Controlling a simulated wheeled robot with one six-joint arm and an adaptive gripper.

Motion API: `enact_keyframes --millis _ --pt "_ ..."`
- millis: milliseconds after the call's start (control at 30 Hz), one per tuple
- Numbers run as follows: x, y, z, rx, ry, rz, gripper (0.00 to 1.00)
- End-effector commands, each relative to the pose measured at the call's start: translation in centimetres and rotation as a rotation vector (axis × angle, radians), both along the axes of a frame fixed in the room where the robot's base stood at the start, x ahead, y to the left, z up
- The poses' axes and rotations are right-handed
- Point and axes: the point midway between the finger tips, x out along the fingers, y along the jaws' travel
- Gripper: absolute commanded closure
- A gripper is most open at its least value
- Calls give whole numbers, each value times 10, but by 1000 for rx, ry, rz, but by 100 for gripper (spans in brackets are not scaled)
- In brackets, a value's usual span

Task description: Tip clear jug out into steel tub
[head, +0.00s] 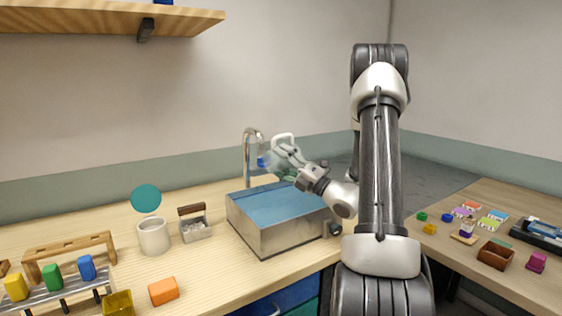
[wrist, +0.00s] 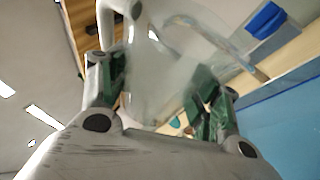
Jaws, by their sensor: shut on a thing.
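My gripper (head: 287,158) is shut on the clear jug (head: 270,161), which is see-through and hard to make out against the wall. The jug hangs above the back part of the steel tub (head: 290,239) and looks tilted, with its pale handle on the upper side. A small blue patch shows at its left end. In the wrist view the jug (wrist: 160,75) lies between the two green-padded fingers of the gripper (wrist: 160,100). The tub is a square metal box with a flat blue surface inside, also seen in the wrist view (wrist: 285,135). The jug's contents are unclear.
A tap (head: 252,150) rises behind the tub, close to the jug. A white mug (head: 153,237) and a small metal caddy (head: 195,229) stand left of the tub. A wooden rack (head: 70,252) is further left. Small coloured items lie on the right counter.

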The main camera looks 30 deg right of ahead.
Motion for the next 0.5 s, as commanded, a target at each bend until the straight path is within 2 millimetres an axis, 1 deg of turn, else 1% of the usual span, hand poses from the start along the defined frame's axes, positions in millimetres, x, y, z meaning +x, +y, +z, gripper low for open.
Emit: enact_keyframes --millis 33,67,100,167,200,300,367,500 --pt "0 4 6 -119 -14 23 67" --pt "1 10 -1 -190 -14 28 67" --pt "1 15 -12 -264 -13 24 67" --pt "1 19 -31 -366 -15 15 67" --pt "1 20 -43 -427 -16 11 67" --pt "0 20 -65 -559 -24 5 67" --pt "0 18 -69 -637 -27 -2 67" --pt "1 15 -62 -800 -37 -6 67"
